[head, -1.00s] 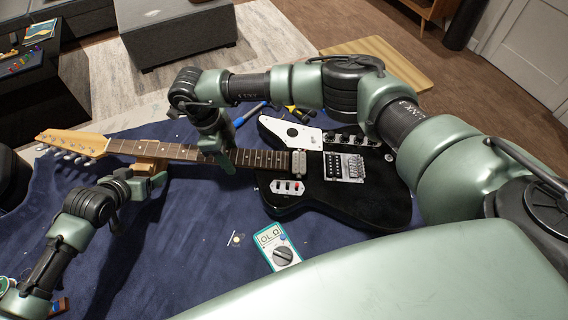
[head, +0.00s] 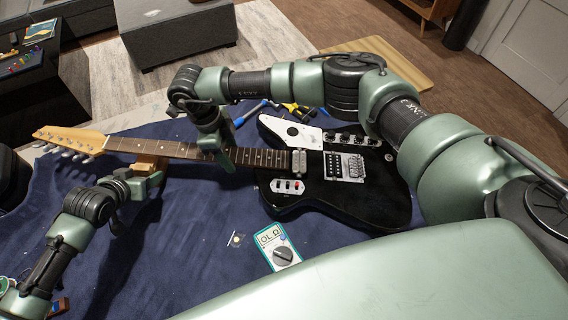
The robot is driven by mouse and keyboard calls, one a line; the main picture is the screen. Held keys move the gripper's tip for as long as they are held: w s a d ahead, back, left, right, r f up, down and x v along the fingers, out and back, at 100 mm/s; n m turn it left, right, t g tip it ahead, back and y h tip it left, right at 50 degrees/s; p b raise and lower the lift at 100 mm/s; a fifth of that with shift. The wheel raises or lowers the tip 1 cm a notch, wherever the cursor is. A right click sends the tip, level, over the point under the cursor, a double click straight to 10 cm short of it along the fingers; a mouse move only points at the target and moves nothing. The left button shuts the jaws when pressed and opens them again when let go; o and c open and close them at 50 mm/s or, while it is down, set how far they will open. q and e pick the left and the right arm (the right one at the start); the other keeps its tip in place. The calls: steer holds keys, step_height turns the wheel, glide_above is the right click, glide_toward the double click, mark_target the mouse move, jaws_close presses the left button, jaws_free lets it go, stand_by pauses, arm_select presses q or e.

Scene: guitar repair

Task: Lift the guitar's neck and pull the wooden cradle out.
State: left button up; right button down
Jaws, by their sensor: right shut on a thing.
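The black electric guitar (head: 330,195) lies with its body to the right and its neck (head: 175,149) running left to a pale wooden headstock (head: 70,139). The wooden cradle (head: 150,162) is a small block below the neck near the headstock, partly hidden by the neck and my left gripper. My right gripper (head: 222,152) comes down from above and is shut on the neck, about midway along it. My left gripper (head: 150,181) is at the near side of the cradle, its fingers close to it. Whether they touch it or how far apart they are is unclear.
A dark blue cloth (head: 190,245) covers the table. A multimeter (head: 278,247) lies in front of the guitar. Screwdrivers and pliers (head: 290,108) lie behind the neck. The cloth in front of the neck is mostly clear. My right arm spans above the guitar body.

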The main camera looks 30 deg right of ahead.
arm_select(q)
steer(key=c, duration=0.5)
steer(key=shift+r, duration=0.15)
steer(key=shift+c, duration=0.5)
steer(key=shift+s+a+r, duration=0.1)
steer(key=shift+s+a, duration=0.7)
steer(key=shift+s, duration=0.75)
steer(key=shift+s+a, duration=0.85)
steer(key=shift+s, duration=0.65)
steer(key=shift+s+a+r, duration=0.1)
steer(key=shift+s+a, duration=0.7)
steer(key=shift+s, duration=0.75)
